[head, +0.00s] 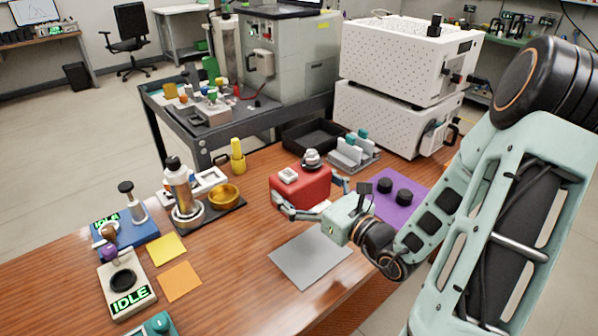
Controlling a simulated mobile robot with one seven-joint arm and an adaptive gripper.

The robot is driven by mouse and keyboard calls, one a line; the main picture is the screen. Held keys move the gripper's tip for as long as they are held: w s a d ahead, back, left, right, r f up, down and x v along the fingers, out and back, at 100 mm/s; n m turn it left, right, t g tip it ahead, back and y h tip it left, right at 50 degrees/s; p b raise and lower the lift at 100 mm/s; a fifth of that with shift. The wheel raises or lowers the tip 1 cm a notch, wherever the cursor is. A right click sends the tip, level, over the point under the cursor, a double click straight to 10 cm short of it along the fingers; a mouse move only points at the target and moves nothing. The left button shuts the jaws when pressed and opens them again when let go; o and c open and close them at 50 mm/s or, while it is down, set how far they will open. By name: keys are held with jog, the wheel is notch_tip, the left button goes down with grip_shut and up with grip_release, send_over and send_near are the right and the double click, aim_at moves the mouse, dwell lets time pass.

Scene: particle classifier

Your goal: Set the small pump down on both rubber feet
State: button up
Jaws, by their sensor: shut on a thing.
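The small pump (302,188) is a red box with a white piece and a silver-grey knob on top. It is upright, left of the purple mat (408,208). My gripper (311,192) reaches it from the front right and is shut on it, one finger at each side. I cannot tell whether its underside touches the table or hangs just above it. The two rubber feet are short black cylinders on the purple mat, a left foot (384,186) and a right foot (404,197). They stand close together, apart from the pump.
A grey sheet (310,262) lies in front of the pump. A black tray (310,136) and a grey rack (353,152) stand behind it. White perforated boxes (398,118) rise at the back right. A gold bowl (223,196) and silver bottle (178,185) are left.

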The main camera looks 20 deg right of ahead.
aim_at(303, 189)
jog(key=r+p, duration=0.1)
jog(key=p, duration=0.1)
jog(key=shift+s+r+p, duration=0.1)
jog(key=shift+s+p, duration=0.1)
jog(key=shift+p, duration=0.1)
jog(key=s+p, duration=0.1)
jog(key=p, duration=0.3)
jog(key=shift+a, duration=0.3)
jog(key=s+p, duration=0.1)
jog(key=s+r+p, duration=0.1)
jog(key=s+p, duration=0.1)
jog(key=shift+s+a+r, duration=0.1)
jog(key=shift+a+r, duration=0.05)
jog(key=shift+a, duration=0.05)
jog(key=shift+s+a+r+p, duration=0.1)
jog(key=shift+s+p, duration=0.65)
jog(key=shift+p, duration=0.55)
